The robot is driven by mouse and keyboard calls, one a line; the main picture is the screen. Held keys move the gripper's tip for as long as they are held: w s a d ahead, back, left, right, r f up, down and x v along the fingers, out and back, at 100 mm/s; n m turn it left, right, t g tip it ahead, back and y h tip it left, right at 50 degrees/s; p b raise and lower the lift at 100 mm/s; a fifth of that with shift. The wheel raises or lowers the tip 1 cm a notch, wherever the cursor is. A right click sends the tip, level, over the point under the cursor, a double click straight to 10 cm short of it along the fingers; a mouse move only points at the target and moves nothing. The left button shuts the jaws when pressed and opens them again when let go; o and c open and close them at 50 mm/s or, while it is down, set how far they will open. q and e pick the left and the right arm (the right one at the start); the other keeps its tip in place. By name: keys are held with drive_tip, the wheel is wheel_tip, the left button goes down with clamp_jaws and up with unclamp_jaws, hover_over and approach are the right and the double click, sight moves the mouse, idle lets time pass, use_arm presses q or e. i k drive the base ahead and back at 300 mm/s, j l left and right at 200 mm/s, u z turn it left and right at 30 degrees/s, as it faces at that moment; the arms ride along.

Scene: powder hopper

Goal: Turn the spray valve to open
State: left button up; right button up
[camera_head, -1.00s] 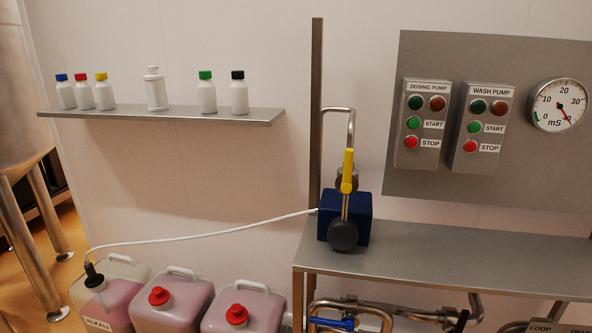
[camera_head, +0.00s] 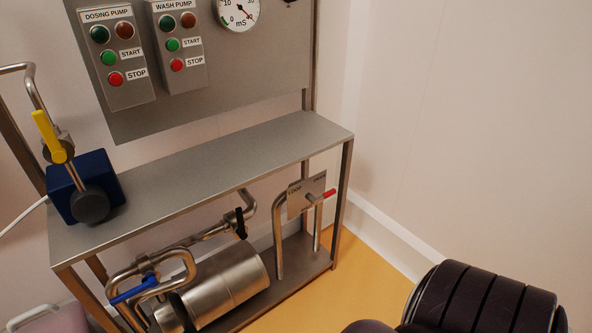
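Several valve handles show in the head view, and I cannot read which one is the spray valve. A yellow lever (camera_head: 49,137) stands upright but tilted on the pipe above the blue pump at the left. A blue lever (camera_head: 133,291) sits on the lower pipework at the left. A black lever (camera_head: 240,223) sits on the pipe near the steel cylinder. A red lever (camera_head: 328,194) points right beside a small labelled plate (camera_head: 300,197) under the shelf's right end; its lettering is too small to read surely. Neither gripper is in view.
The steel shelf (camera_head: 220,152) is mostly bare, with the blue pump (camera_head: 72,196) at its left end. A steel cylinder (camera_head: 226,285) lies on the lower shelf. The panel above has dosing and wash pump boxes. Yellow floor (camera_head: 362,278) is clear right of the stand.

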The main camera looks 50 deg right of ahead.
sight(242, 234)
drive_tip(key=l+z, duration=0.1)
drive_tip(key=z, duration=0.9)
